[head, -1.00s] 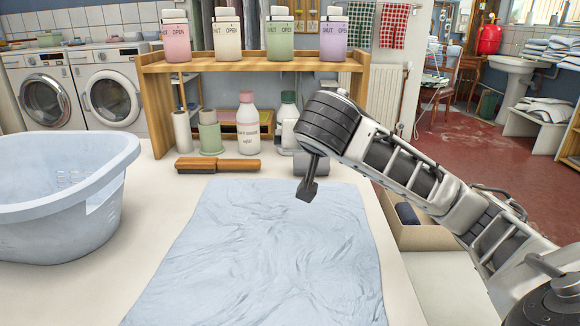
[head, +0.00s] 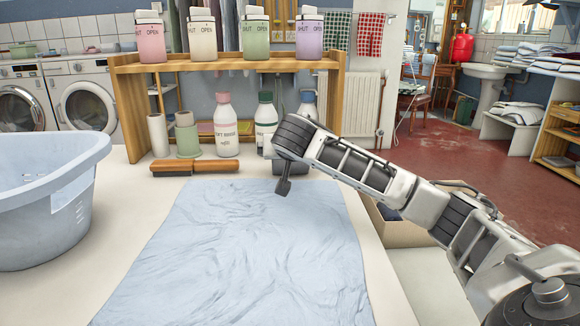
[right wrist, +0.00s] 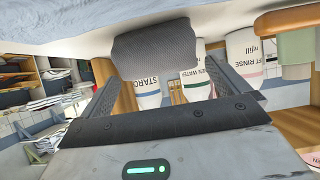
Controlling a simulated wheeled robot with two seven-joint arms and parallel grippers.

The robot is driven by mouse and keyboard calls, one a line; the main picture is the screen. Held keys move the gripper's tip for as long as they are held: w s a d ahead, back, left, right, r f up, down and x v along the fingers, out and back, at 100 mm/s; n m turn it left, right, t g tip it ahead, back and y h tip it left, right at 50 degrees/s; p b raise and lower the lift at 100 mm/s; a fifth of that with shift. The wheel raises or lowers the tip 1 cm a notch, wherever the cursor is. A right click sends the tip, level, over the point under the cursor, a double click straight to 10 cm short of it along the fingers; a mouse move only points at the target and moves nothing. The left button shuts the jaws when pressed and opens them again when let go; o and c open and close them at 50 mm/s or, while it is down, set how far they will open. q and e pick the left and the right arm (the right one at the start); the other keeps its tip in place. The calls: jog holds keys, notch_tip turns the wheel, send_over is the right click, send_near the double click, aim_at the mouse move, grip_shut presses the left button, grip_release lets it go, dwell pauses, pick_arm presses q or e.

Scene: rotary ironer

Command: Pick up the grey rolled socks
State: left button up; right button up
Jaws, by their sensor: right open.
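The grey rolled socks (right wrist: 150,48) are a ribbed grey roll lying on the table. They show large in the upside-down right wrist view, ahead of the space between my right gripper's two fingers. In the head view the socks (head: 301,168) lie just beyond the far edge of the pale blue cloth, partly hidden by my right gripper (head: 282,189). That gripper points down over the cloth, near its far edge. In the right wrist view its fingers (right wrist: 170,92) are spread and nothing is gripped. My left gripper is not in view.
Several white bottles (head: 223,130) stand behind the socks, under a wooden shelf (head: 130,100). A wooden brush (head: 195,167) lies left of the socks. A pale blue tub (head: 45,215) stands at left. The flat cloth (head: 240,250) covers the middle of the table.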

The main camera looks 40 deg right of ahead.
jog(key=shift+w+d+f, duration=0.2)
jog(key=shift+w+d, duration=0.05)
jog(key=shift+w, duration=0.05)
jog(key=c, duration=1)
jog(key=shift+r, duration=0.1)
